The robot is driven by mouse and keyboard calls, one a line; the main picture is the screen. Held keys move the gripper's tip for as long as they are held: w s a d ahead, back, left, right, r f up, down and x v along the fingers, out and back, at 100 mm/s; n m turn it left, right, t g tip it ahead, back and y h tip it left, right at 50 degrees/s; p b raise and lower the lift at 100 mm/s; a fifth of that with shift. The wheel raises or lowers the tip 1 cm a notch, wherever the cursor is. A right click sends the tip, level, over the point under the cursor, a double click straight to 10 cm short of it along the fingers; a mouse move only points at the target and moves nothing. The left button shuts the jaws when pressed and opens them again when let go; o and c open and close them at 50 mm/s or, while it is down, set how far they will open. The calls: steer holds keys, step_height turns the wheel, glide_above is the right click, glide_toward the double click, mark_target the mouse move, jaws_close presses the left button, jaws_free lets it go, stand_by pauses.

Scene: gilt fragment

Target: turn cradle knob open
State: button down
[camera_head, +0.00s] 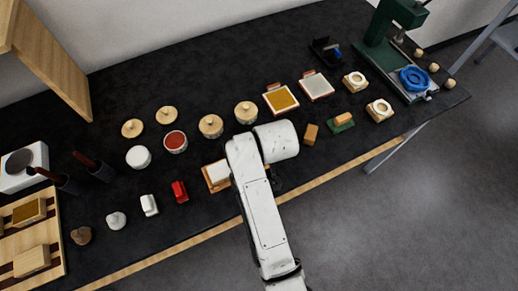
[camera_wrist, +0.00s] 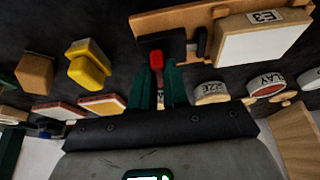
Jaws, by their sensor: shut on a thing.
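The cradle is a wooden frame (camera_wrist: 165,20) with a dark plate and a white block (camera_wrist: 265,42) labelled E3, along the top of the wrist view. In the head view the cradle (camera_head: 210,184) shows partly, left of my white wrist, with the white block (camera_head: 219,171) on it. A red knob (camera_wrist: 156,60) is at the cradle's edge. My gripper (camera_wrist: 158,78) has its dark green fingers shut on the red knob. In the head view my arm hides the fingers and the knob.
In the wrist view a yellow block (camera_wrist: 88,66), a brown block (camera_wrist: 35,73) and labelled jars (camera_wrist: 211,92) lie close by. In the head view a red piece (camera_head: 180,191) stands left of the cradle. A green press (camera_head: 388,50) stands at the back right.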

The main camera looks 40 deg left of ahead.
steer(key=shift+s+f, duration=0.1)
steer(key=shift+f, duration=0.1)
steer(key=c, duration=1.1)
jaws_free()
steer(key=shift+r, duration=0.1)
steer(key=shift+r, duration=0.1)
steer(key=b+v, duration=0.1)
steer(key=v, duration=0.9)
steer(key=shift+d+r, duration=0.1)
steer(key=shift+r, duration=0.2)
